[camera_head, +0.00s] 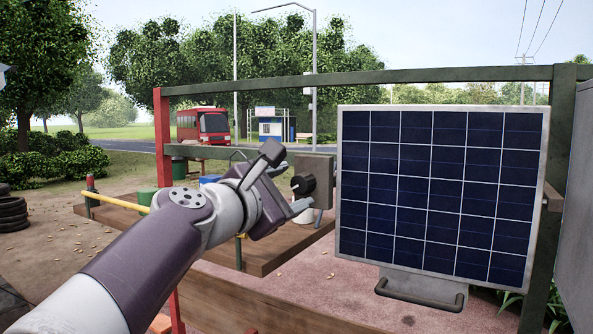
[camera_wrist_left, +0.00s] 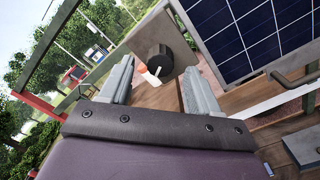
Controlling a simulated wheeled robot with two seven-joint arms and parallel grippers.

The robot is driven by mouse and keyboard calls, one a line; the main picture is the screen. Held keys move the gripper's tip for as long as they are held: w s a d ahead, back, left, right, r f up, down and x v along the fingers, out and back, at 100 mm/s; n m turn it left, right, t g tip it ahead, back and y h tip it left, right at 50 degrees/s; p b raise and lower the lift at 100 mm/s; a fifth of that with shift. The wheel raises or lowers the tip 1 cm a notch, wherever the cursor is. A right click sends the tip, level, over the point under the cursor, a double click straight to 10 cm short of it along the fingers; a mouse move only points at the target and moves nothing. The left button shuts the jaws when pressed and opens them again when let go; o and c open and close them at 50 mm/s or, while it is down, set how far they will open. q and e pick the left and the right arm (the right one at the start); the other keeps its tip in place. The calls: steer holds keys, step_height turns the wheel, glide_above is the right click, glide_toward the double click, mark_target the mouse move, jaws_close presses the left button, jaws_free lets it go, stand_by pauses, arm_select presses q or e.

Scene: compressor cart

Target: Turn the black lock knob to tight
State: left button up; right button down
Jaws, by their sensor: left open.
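The black lock knob (camera_head: 303,184) is mounted on a grey-brown plate (camera_head: 317,167) left of the solar panel. My left gripper (camera_head: 288,181) is open at the knob, one finger above and one below it in the head view. In the left wrist view, the knob (camera_wrist_left: 160,58) lies between the lines of the two fingers (camera_wrist_left: 160,66), just ahead of their tips. It appears free of both fingers; I cannot tell the exact gap. A pale pointer mark shows on the knob's lower edge there. My right gripper is not in view.
A framed solar panel (camera_head: 440,190) with a dark handle (camera_head: 420,292) below it hangs right of the knob. A green-and-red metal frame (camera_head: 400,76) surrounds the area. A wooden deck (camera_head: 290,247) lies behind and below my left arm.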

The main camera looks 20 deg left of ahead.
mark_target(299, 185)
arm_select(q)
steer(key=x, duration=0.2)
steer(key=shift+w+d, duration=0.15)
steer(key=shift+w, duration=0.2)
steer(key=shift+w+f, duration=0.1)
steer(key=shift+w, duration=0.15)
steer(key=shift+s, duration=0.1)
steer(key=shift+c, duration=0.6)
steer(key=c, duration=0.9)
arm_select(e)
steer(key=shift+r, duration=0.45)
